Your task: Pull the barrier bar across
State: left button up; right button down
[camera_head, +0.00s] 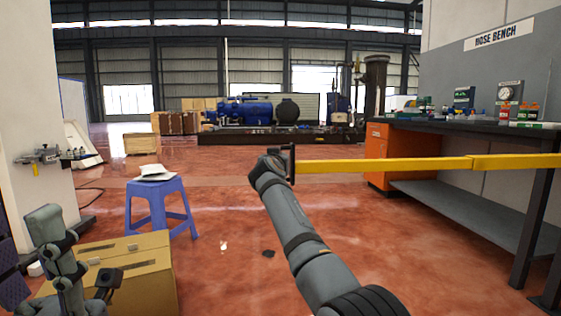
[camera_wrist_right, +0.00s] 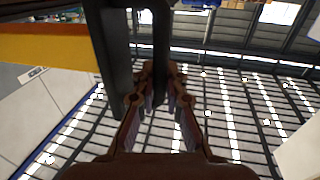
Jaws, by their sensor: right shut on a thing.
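The yellow barrier bar (camera_head: 390,165) runs level across the right half of the head view, in front of the hose bench. A thicker yellow section (camera_head: 520,161) begins partway along it and leaves the picture at the right. A dark upright handle (camera_head: 292,164) is at the bar's left end. My right gripper (camera_head: 280,158) is at this handle. In the right wrist view, the fingers (camera_wrist_right: 158,85) are shut on the dark handle (camera_wrist_right: 116,60), with the yellow bar (camera_wrist_right: 45,45) at the upper left. My left arm is low at the left; its finger state is unclear.
A blue stool (camera_head: 158,205) with papers and a cardboard box (camera_head: 125,270) stand at the left. The hose bench (camera_head: 450,125), with an orange cabinet (camera_head: 378,160), is at the right. A white wall or pillar (camera_head: 25,110) is at far left. Open red floor lies between.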

jog(key=shift+a+f, duration=0.15)
jog(key=shift+f, duration=0.05)
jog(key=c, duration=1.7)
grip_release()
jog(key=shift+r, duration=0.1)
